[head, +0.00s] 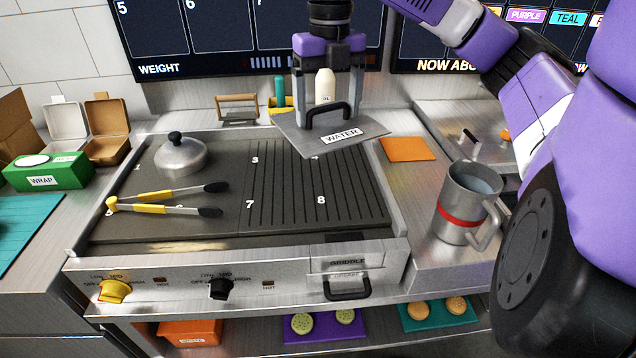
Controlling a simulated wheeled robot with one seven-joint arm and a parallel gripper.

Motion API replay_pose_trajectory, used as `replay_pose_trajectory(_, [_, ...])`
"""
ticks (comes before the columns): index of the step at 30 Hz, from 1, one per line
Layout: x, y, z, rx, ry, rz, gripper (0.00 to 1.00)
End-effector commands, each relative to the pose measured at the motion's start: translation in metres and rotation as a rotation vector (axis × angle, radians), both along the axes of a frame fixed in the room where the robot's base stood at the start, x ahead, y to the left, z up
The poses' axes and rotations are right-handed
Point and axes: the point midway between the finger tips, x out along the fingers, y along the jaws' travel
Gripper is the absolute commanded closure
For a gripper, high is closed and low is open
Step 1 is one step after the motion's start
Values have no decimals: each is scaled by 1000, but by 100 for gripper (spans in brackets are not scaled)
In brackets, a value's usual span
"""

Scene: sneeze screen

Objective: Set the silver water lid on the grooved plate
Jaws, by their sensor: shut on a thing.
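The silver water lid (290,128) is a flat, square metal plate with a black handle and a white WATER label. My gripper (327,115) is above it, with one finger at each end of the black handle, shut on it. The lid appears tilted in the view and held above the far part of the griddle. The grooved plate (290,205) is the dark ridged right half of the griddle, marked with 3, 4, 7 and 8. Its near part is bare; the lid hides some of its far edge.
Yellow-and-black tongs (160,203) and a silver dome (180,157) lie on the smooth left half. A steel jug (462,200) with a red band stands right of the griddle, near an orange mat (407,149). A pale bottle (324,86) stands behind the lid.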

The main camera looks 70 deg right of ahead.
Motion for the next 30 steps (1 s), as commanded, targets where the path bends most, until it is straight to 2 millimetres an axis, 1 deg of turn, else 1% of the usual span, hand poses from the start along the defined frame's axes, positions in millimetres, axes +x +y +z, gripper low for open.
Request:
replay_pose_trajectory(1, [0,1,-15,6,0,1,72])
replay_pose_trajectory(3, [0,1,-32,6,-1,1,72])
replay_pose_trajectory(12, [-1,0,-101,3,1,-1,72])
replay_pose_trajectory(16, [0,0,-121,1,0,0,72])
replay_pose_trajectory(23, [0,0,-135,1,0,-1,72])
replay_pose_trajectory(26, [-1,0,-147,2,0,-1,72])
replay_pose_trajectory(30, [0,0,-168,2,1,0,72])
